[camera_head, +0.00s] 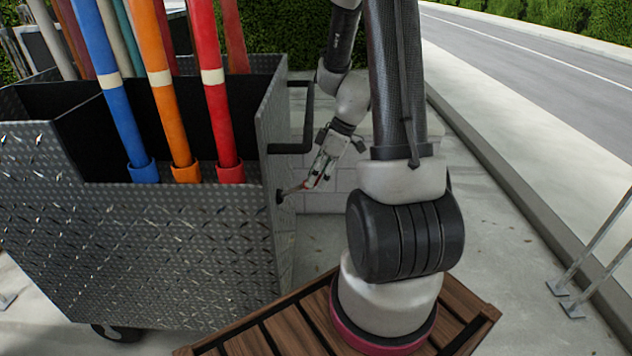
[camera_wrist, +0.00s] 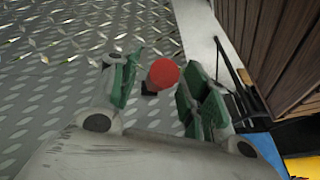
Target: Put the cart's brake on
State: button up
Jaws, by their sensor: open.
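The cart (camera_head: 150,250) is a grey diamond-plate box at the left of the head view. On its right side a short brake lever (camera_head: 291,190) sticks out from a black pivot (camera_head: 279,196). The lever's red ball knob (camera_wrist: 163,72) shows in the wrist view, with a black part just below it. My gripper (camera_head: 312,184) is at the lever's outer end. In the wrist view its green-padded fingers (camera_wrist: 155,80) are open, one on each side of the knob. A gap shows left of the knob; I cannot tell whether the right finger touches it.
A black handle (camera_head: 307,118) juts from the cart's side above the lever, close to my arm. Blue, orange and red poles (camera_head: 160,90) stand in the cart. A low block wall (camera_head: 345,185) is behind my gripper. A kerb (camera_head: 500,165) and road lie right.

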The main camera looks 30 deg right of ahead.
jog(key=shift+x, duration=0.85)
grip_shut()
